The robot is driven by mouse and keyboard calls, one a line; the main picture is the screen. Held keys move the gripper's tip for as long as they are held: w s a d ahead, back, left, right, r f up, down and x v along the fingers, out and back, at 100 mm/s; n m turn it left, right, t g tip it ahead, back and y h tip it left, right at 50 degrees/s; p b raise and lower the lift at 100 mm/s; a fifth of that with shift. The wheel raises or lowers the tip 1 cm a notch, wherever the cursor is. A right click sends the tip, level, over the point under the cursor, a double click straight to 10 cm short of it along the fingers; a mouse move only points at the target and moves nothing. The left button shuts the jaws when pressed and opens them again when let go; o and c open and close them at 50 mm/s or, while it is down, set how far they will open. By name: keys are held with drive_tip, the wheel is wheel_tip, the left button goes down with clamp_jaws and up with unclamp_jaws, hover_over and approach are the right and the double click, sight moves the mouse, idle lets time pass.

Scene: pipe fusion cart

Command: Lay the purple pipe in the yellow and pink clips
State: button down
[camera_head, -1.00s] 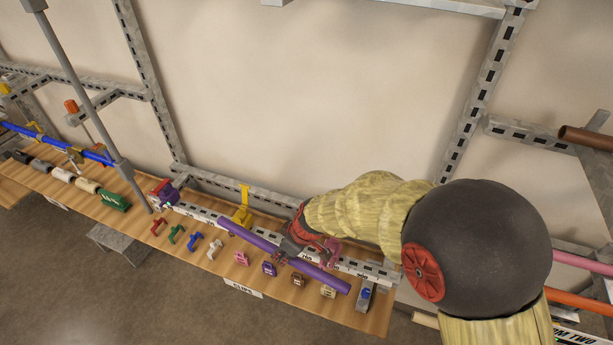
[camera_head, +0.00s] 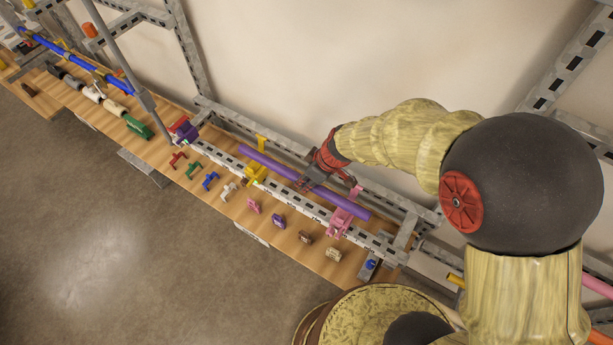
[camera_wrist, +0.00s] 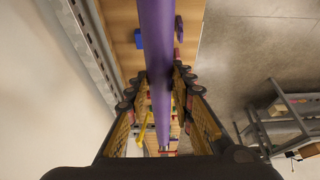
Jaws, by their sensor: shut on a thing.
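The purple pipe (camera_head: 345,206) slants across the head view above the bench. My gripper (camera_head: 308,182) is shut on it near its middle, and it runs lengthwise between the fingers (camera_wrist: 160,105) in the wrist view. The yellow clip (camera_head: 257,175) stands on the slotted rail toward the pipe's left end. The pink clip (camera_head: 340,221) stands on the rail toward its right end. In the head view the pipe passes between the upper and lower parts of both clips. I cannot tell whether it touches them. The yellow clip shows small in the wrist view (camera_wrist: 144,126).
Several small coloured clips, such as the white one (camera_head: 229,190) and the purple one (camera_head: 278,221), stand along the bench front. The slotted rail (camera_head: 300,201) runs beneath. A grey post (camera_head: 120,58) rises at left. Wall framing (camera_head: 191,60) stands behind.

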drive_tip(key=shift+f+b, duration=0.4)
drive_tip(key=shift+f, duration=0.75)
wheel_tip(320, 180, down, 4)
drive_tip(key=b, duration=0.5)
drive_tip(key=shift+r, duration=0.2)
drive_tip(key=c, duration=1.5)
unclamp_jaws()
drive_tip(key=shift+o, duration=0.2)
drive_tip(key=shift+s, duration=0.1)
drive_tip(key=v, duration=1.2)
drive_tip(key=shift+a, duration=0.1)
